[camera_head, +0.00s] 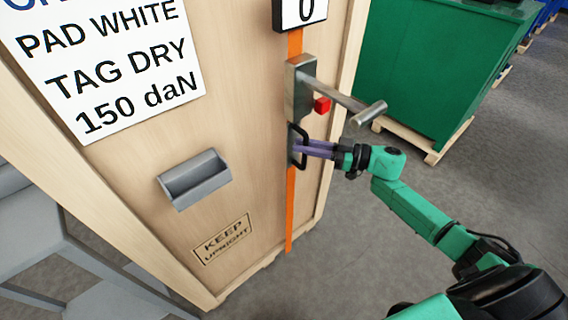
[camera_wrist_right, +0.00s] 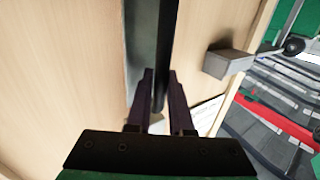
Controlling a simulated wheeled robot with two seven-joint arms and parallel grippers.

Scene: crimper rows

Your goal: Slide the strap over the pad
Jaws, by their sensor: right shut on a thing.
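An orange strap (camera_head: 290,210) runs down the face of a wooden crate (camera_head: 130,170), near its right edge. A grey metal tensioner (camera_head: 301,90) with a long lever (camera_head: 345,102) and a red button (camera_head: 322,105) sits on the strap. Below it is a metal plate with a black handle (camera_head: 303,147). My right gripper (camera_head: 306,149) is shut on this handle. In the right wrist view the purple fingers (camera_wrist_right: 161,90) stand either side of a dark upright bar (camera_wrist_right: 165,45). I cannot pick out a pad for certain. My left gripper is not in view.
A display reading 0 (camera_head: 304,12) is above the tensioner. A grey holder (camera_head: 193,180) and a white sign (camera_head: 115,70) are on the crate face. A green container (camera_head: 430,65) on a pallet stands behind at right. Bare floor lies at right.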

